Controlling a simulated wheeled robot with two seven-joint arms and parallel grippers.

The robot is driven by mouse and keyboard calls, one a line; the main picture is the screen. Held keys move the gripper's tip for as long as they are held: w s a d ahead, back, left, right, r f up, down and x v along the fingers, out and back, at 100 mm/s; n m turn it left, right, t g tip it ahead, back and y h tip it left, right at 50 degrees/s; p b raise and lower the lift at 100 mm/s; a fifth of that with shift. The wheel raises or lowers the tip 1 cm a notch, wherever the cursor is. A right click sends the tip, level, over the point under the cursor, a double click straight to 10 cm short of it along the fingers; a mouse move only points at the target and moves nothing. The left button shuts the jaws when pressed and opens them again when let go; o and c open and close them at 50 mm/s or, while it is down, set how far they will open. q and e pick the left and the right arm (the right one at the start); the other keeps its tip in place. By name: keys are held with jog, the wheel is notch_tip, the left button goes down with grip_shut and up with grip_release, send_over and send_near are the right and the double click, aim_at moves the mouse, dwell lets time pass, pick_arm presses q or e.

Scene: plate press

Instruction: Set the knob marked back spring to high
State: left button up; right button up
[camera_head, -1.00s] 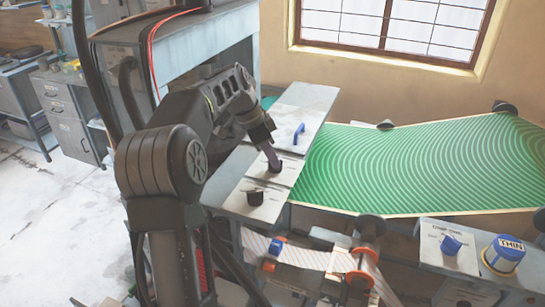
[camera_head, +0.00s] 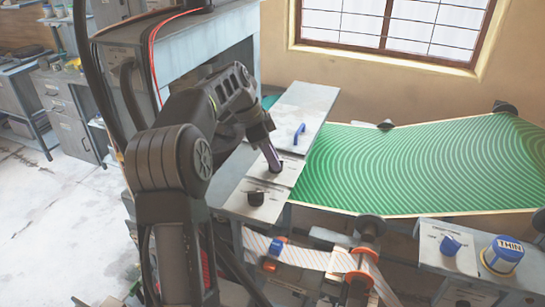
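My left gripper (camera_head: 273,164) points down at a black knob (camera_head: 277,170) on the middle plate of the grey panel. The fingertips overlap this knob in the picture and seem to be at it. Whether they are closed around it I cannot tell. A second black knob (camera_head: 255,198) sits on the nearer plate, clear of the gripper. A blue handle (camera_head: 299,133) stands on the farther plate. The labels on these plates are too small to read, so I cannot tell which knob is marked back spring. My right gripper is not in view.
A green striped sheet (camera_head: 420,165) stretches to the right of the panel. Below it are orange-ended rollers with a striped band (camera_head: 305,255). At lower right are a blue knob (camera_head: 450,244) and a blue-and-white tub marked THIN (camera_head: 503,254).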

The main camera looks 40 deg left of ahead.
pick_arm(q)
jog(key=shift+o, duration=0.6)
jog(key=shift+r, duration=0.1)
jog(key=shift+a+r, duration=0.15)
jog(key=shift+r, duration=0.15)
jog(key=shift+v, duration=1.1)
jog(key=s+a+p, duration=0.1)
jog(key=s+a, duration=0.2)
jog(key=s+a+p, duration=0.1)
jog(key=s+a, duration=0.3)
jog(key=shift+s, duration=0.35)
jog(key=shift+s+a, duration=0.1)
jog(key=shift+s, duration=0.1)
jog(key=shift+s+a, duration=0.45)
